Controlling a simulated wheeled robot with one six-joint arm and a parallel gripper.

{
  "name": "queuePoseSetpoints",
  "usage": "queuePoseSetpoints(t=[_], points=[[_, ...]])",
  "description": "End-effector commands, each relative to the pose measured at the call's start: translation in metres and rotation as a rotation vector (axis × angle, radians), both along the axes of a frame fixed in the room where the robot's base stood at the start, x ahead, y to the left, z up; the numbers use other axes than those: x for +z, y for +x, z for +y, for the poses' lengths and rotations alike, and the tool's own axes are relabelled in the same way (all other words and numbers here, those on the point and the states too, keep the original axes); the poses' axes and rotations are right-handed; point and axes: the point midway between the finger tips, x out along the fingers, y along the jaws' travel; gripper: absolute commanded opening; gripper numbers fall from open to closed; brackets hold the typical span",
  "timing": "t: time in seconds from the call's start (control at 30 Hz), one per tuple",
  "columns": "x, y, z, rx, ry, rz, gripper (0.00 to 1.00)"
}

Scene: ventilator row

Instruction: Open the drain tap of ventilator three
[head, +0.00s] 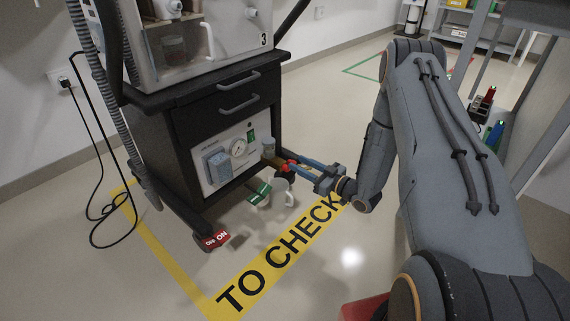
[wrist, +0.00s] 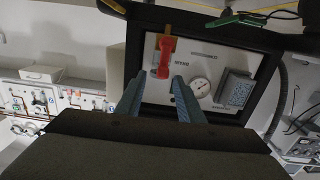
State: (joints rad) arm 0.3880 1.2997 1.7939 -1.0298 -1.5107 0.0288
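Ventilator three (head: 225,45), marked 3, stands on a black drawer cart. A white panel (head: 215,188) low on the cart carries a round gauge (head: 238,148), also seen in the wrist view (wrist: 200,89). A brass drain tap (head: 272,160) with a red handle (head: 290,163) sticks out at the panel's right side. In the wrist view the red handle (wrist: 163,62) points down the picture, toward the space between my fingertips. My gripper (head: 291,169) is open, its blue fingers (wrist: 156,82) apart. Whether they touch the handle I cannot tell.
A white mug (head: 282,191) and a green-and-white item (head: 258,192) are below the tap. A red ON tag (head: 214,240) lies at the cart's foot. Yellow TO CHECK floor marking (head: 275,255) runs in front. A black cable (head: 95,200) hangs at left. A shelf rack stands right of my arm.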

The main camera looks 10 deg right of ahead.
Motion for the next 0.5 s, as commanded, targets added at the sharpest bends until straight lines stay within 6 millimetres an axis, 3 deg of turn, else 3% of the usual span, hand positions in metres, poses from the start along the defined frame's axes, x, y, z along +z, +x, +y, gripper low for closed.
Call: queuePoseSetpoints(t=[0.2,0.5], points=[[-0.009,-0.001,0.003,0.012,0.033,-0.023,0.34],[-0.009,0.035,0.030,0.013,0.031,-0.023,0.34]])
